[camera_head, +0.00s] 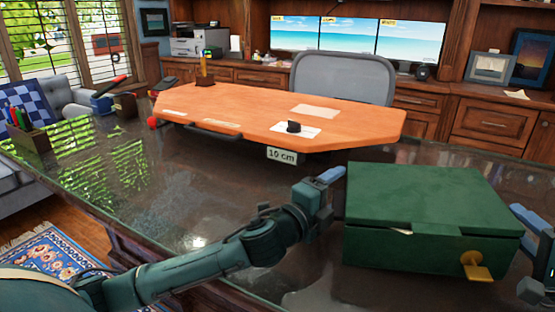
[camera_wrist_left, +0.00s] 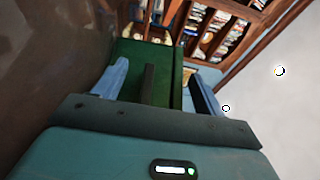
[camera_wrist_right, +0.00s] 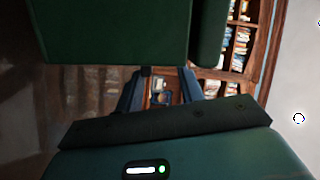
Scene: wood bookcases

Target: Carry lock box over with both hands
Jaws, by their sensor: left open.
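The lock box (camera_head: 425,215) is a closed dark green case with a gold latch (camera_head: 476,265) on its front, sitting on the glossy dark desk at the right. My left gripper (camera_head: 328,183) is open just left of the box; in the left wrist view a dark handle (camera_wrist_left: 147,84) on the box side (camera_wrist_left: 135,52) shows between the parted fingers. My right gripper (camera_head: 530,225), at the right edge, is open beside the box's right side. In the right wrist view the box (camera_wrist_right: 115,28) fills the upper left, and its fingers stand apart with a gap between them.
A raised orange wooden board (camera_head: 275,115), tagged "10 cm" (camera_head: 281,156), stands behind and left of the box. It bears papers, a small black object (camera_head: 293,126) and a gold item (camera_head: 204,72). A red ball (camera_head: 152,122) and pen holder (camera_head: 27,136) are at left. The desk's left middle is clear.

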